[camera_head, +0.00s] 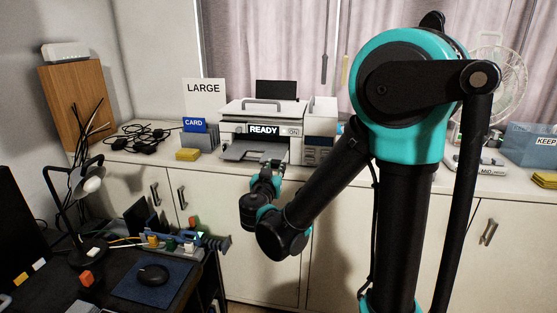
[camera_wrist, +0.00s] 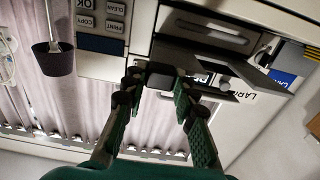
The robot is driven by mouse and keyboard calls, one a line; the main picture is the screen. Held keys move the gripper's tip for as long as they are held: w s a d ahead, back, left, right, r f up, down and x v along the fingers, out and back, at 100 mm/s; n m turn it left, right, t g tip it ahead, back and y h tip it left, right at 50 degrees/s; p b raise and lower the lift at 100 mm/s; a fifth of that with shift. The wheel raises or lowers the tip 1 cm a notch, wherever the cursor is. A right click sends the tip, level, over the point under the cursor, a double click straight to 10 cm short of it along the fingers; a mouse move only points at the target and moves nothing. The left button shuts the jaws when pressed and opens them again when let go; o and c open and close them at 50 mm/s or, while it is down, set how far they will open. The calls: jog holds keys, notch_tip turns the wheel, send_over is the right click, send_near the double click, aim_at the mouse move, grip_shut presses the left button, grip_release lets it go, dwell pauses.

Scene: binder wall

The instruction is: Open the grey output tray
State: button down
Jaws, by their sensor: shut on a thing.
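The grey output tray (camera_head: 240,151) sticks out from the front of the white printer (camera_head: 262,112), below its READY label. In the wrist view, which is turned over, the tray shows as a dark grey slab (camera_wrist: 228,63). My gripper (camera_head: 271,164) is at the tray's right front corner in the head view. In the wrist view my gripper (camera_wrist: 157,80) has its two fingers on either side of a small dark grey block at the tray's end and is shut on it. The block's join to the tray is partly hidden.
A blue CARD box (camera_head: 194,125) and a yellow block (camera_head: 188,154) stand left of the printer. A control panel (camera_wrist: 101,45) with COPY and PRINT buttons lies beside my fingers. A dark desk with a lamp (camera_head: 92,184) stands at lower left. Cabinet doors are below the counter.

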jog(key=shift+s+a, duration=0.2)
jog(key=shift+s, duration=0.8)
jog(key=c, duration=1.2)
grip_release()
jog(key=s+a, duration=0.2)
jog(key=s, duration=0.9)
jog(key=shift+s+a, duration=0.15)
jog(key=shift+s, duration=0.2)
